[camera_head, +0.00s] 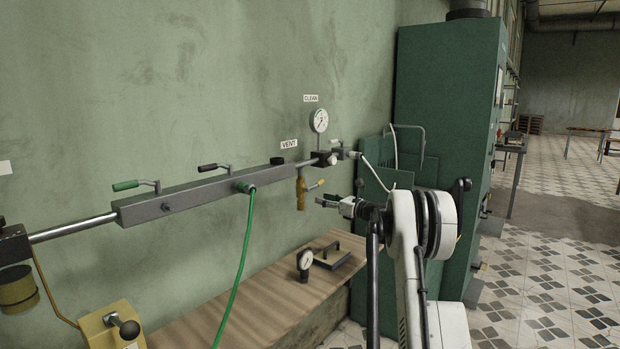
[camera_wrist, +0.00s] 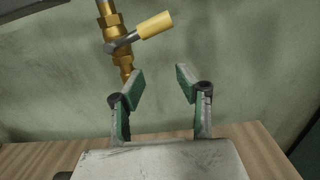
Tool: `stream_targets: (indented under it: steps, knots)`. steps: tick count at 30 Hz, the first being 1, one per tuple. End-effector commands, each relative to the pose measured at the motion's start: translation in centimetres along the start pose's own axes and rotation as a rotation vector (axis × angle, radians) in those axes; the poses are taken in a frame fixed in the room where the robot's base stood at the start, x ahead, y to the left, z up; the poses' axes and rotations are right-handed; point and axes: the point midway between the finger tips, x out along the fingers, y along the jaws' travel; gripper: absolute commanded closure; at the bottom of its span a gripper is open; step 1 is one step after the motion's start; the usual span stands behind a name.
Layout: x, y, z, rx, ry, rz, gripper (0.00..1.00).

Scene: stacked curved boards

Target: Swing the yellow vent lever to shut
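The yellow vent lever (camera_head: 316,184) sticks out to the right from a brass valve (camera_head: 301,192) below the VENT label (camera_head: 289,144). In the wrist view the yellow lever grip (camera_wrist: 155,25) points right and slightly up from the brass valve body (camera_wrist: 115,35). My gripper (camera_head: 335,203) is just right of and a little below the lever in the head view. In the wrist view my gripper (camera_wrist: 158,82) is open, with green-padded fingers apart and nothing between them. The lever lies beyond the fingertips, apart from them.
A grey manifold bar (camera_head: 185,198) with black and green levers runs along the wall, with a green hose (camera_head: 243,260) hanging from it. A pressure gauge (camera_head: 319,120) is above. A wooden bench (camera_head: 240,300) below holds a loose gauge (camera_head: 304,263) and a handled plate (camera_head: 332,257). A green cabinet (camera_head: 445,100) stands right.

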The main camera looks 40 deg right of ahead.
Motion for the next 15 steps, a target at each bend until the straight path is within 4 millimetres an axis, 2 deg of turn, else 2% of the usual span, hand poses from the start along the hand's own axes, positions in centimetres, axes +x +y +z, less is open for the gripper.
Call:
stream_targets:
  steps: [15]
  knots:
    - [-4.6, 0.0, -0.1, 0.0, 0.0, -0.001, 0.67]
